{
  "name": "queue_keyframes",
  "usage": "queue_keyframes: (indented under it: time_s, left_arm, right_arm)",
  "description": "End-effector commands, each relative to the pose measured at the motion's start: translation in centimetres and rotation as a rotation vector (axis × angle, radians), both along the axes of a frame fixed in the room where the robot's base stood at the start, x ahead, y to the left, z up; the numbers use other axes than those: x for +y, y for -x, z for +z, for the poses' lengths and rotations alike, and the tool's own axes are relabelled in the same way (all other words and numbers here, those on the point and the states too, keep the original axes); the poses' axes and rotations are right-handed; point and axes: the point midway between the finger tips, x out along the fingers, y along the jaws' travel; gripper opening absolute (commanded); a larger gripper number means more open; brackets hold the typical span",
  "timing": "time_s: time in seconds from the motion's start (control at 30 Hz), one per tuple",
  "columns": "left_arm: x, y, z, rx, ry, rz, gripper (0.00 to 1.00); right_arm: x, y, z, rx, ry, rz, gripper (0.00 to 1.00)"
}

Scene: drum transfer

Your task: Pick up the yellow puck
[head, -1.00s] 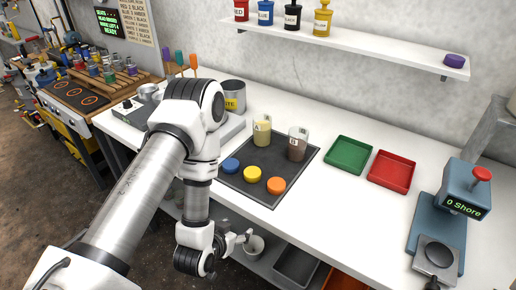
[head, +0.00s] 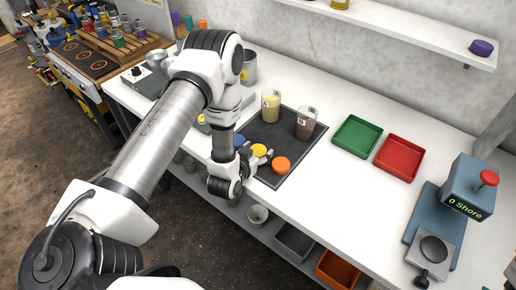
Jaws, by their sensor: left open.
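The yellow puck (head: 259,150) lies on the dark mat (head: 301,151), between a blue puck (head: 239,140) and an orange puck (head: 281,164). My left gripper (head: 263,161) is open beside the yellow puck, on its near side, at the mat's front edge. I cannot tell whether its fingers touch the puck. My left wrist partly hides the blue puck. My right gripper is not in view.
Two beakers, one with yellowish content (head: 270,107) and one with brown (head: 305,124), stand behind the pucks. A green tray (head: 357,137) and a red tray (head: 398,158) lie to the right. A hardness tester (head: 470,188) stands farther right.

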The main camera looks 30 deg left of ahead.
Motion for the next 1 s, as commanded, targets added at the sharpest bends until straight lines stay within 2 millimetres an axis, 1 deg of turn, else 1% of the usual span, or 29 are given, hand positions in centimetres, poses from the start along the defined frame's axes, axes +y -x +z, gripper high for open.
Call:
queue_keyframes:
  time_s: [0.17, 0.27, 0.3, 0.33, 0.73, 0.87, 1.0]
  left_arm:
    - [0.0, -0.1, -0.1, 0.0, 0.001, 0.0, 0.69]
    - [0.0, 0.0, -0.1, 0.0, 0.001, 0.0, 0.37]
    - [0.0, 0.0, -0.1, 0.0, 0.001, 0.0, 0.23]
    - [0.0, 0.0, -0.1, 0.0, 0.001, 0.0, 0.2]
    - [0.0, 0.0, 0.2, 0.002, 0.0, 0.0, 0.2]
    - [0.0, 0.0, 1.2, 0.001, 0.002, 0.002, 0.2]
    - [0.0, 0.0, 2.9, -0.001, 0.001, 0.002, 0.2]
  right_arm:
    - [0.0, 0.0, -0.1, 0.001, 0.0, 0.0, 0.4]
    - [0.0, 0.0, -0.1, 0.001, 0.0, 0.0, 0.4]
    - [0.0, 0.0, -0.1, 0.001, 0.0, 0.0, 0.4]
    - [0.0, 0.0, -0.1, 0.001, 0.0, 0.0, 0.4]
    - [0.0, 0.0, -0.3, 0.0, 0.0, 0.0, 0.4]
    - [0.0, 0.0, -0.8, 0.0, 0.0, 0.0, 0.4]
    - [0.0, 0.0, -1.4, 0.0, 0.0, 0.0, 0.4]
